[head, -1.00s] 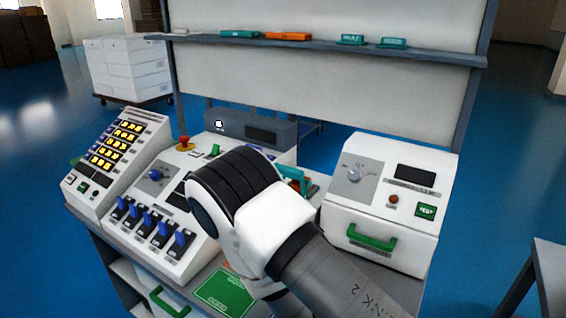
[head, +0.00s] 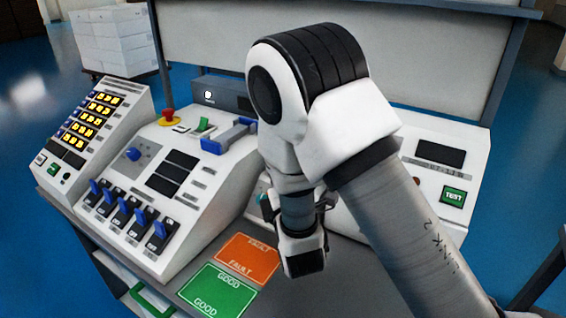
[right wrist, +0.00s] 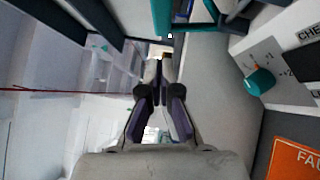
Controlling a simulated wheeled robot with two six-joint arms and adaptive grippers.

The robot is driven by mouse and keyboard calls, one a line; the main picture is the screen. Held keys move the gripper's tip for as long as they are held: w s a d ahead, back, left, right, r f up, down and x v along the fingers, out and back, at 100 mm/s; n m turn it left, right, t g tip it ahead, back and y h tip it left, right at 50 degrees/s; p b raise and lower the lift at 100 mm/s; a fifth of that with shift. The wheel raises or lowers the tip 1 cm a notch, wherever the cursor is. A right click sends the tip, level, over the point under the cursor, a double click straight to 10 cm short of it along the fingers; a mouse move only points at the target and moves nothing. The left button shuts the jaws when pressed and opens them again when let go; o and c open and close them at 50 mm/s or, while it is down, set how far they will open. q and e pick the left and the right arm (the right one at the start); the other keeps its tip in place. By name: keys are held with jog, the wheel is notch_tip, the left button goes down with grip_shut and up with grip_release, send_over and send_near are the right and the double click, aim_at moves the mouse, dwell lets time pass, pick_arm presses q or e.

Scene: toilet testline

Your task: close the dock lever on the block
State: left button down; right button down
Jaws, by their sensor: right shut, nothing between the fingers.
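The block and its dock lever cannot be made out for certain; my right arm covers that part of the bench in the head view. In the right wrist view, teal bars (right wrist: 162,16) lie at the top edge, beyond the fingertips. My right gripper (right wrist: 159,72) is shut and empty, with its fingers together. I cannot tell whether it touches the teal bars. Its fingertips are hidden in the head view. My left gripper is not in view.
A sloped console (head: 178,160) with a blue bar handle (head: 230,134) and several blue levers stands left. The orange FAULT mat (head: 248,258) and green GOOD mat (head: 217,292) lie in front. A white box with a TEST button (head: 453,197) is right. A teal knob (right wrist: 260,81) shows nearby.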

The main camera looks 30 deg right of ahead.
jog(key=w+d, duration=0.1)
jog(key=w+d+r, duration=0.1)
jog(key=d, duration=0.1)
jog(key=shift+w+d+p, duration=0.1)
jog(key=shift+d+p, duration=0.15)
jog(key=shift+p, duration=0.05)
jog(key=d+m+g+p, duration=0.1)
jog(key=p, duration=0.2)
jog(key=w+d+r+m+g+p, duration=0.1)
jog(key=p, duration=0.2)
jog(key=w+d+r+m+g+p, duration=0.1)
jog(key=p, duration=0.2)
jog(key=shift+d+r+m+y, duration=0.2)
jog(key=shift+d+m+y, duration=0.1)
jog(key=shift+y, duration=0.1)
jog(key=shift+w+d+f+m+g+y+p, duration=0.1)
jog(key=shift+w+d+m+g+y+p, duration=0.2)
jog(key=shift+d+m+g+p, duration=0.25)
jog(key=shift+w+d+f, duration=0.2)
jog(key=shift+w+d, duration=0.05)
jog(key=shift+d, duration=0.05)
jog(key=shift+r+n, duration=0.1)
jog(key=shift+n, duration=0.15)
